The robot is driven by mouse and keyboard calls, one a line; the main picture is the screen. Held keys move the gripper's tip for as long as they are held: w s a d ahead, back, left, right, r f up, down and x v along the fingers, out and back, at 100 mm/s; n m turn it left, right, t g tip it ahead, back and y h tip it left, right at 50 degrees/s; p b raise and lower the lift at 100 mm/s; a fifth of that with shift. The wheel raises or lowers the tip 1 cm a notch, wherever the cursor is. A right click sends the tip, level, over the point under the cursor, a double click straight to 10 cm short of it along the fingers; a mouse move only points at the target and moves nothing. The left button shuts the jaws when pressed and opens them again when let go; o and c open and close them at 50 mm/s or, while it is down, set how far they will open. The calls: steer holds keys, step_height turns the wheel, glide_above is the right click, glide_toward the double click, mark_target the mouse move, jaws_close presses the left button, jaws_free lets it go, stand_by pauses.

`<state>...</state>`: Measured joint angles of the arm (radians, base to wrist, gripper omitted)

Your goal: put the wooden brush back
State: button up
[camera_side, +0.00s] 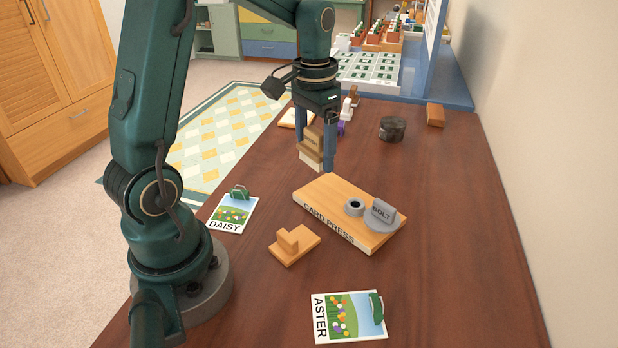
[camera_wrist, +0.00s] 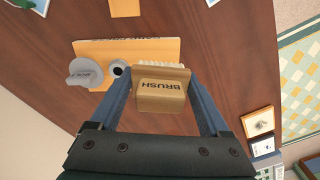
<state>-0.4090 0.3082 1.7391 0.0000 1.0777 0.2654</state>
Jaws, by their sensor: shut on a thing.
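The wooden brush (camera_side: 312,145) is a tan block with pale bristles pointing down. My gripper (camera_side: 318,155) is shut on it, with a blue finger on either side, and seems to hold it above the table behind the card press. In the wrist view, the brush (camera_wrist: 160,92) sits between my fingertips (camera_wrist: 160,85) with its BRUSH lettering showing. The card press (camera_side: 325,205) is a flat wooden board with a grey ring (camera_side: 354,207) and a grey part marked BOLT (camera_side: 382,212) on it. The brush hides part of the board in the wrist view.
A small stepped wooden block (camera_side: 293,245) lies in front of the press. The DAISY card (camera_side: 232,214) and ASTER card (camera_side: 348,315) lie near my base. A dark round pot (camera_side: 392,129), an orange block (camera_side: 436,115) and a small purple item (camera_side: 341,128) stand farther back.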

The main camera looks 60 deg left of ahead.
steer(key=s+a+f+n, duration=0.1)
steer(key=s+a+n, duration=0.1)
steer(key=a+n, duration=0.45)
glide_above(261, 177)
steer(key=shift+n, duration=0.45)
step_height(261, 177, down, 4)
steer(key=shift+f, duration=2.45)
steer(key=shift+f, duration=0.1)
steer(key=o, duration=1.3)
steer(key=shift+a, duration=0.1)
